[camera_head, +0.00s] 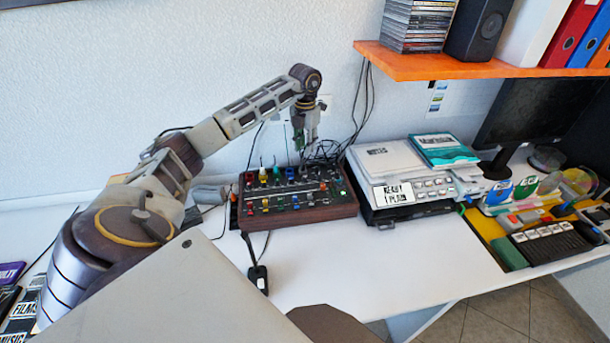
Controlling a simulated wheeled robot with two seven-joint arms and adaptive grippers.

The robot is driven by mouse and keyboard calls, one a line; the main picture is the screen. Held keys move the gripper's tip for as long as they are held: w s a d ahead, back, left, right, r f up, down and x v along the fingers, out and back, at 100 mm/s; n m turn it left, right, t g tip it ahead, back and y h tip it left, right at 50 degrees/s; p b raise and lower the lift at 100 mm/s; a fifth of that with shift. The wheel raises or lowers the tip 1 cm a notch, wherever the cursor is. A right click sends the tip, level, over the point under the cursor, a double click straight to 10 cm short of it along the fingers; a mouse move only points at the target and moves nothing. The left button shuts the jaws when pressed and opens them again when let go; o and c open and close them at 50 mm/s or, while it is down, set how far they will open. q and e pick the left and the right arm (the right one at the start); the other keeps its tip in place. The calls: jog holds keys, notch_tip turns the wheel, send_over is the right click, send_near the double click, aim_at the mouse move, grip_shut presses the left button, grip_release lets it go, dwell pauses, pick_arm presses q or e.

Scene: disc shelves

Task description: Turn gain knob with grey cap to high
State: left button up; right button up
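The mixer (310,213), a dark box with wooden sides, sits on the white desk against the wall. Its top carries rows of small knobs with coloured caps, among them red, yellow, green and blue ones. I cannot pick out the grey cap with certainty; the gripper partly covers the back row of knobs. My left gripper (302,155) points down over the back right part of the mixer, close to the back row. Whether its fingertips touch a knob, and whether they are open or shut, is too small to tell. My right gripper is not in view.
A small black microphone (257,275) stands in front of the mixer. A white and black device (385,165) with a teal box (443,149) on it stands to the right. An orange shelf (440,67) hangs above right. Cables run behind the mixer.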

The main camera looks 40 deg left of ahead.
aim_at(305, 176)
pick_arm(q)
jog(key=m, duration=0.9)
jog(key=shift+f, duration=0.1)
dwell(0.3)
jog(key=shift+f, duration=6.8)
grip_shut()
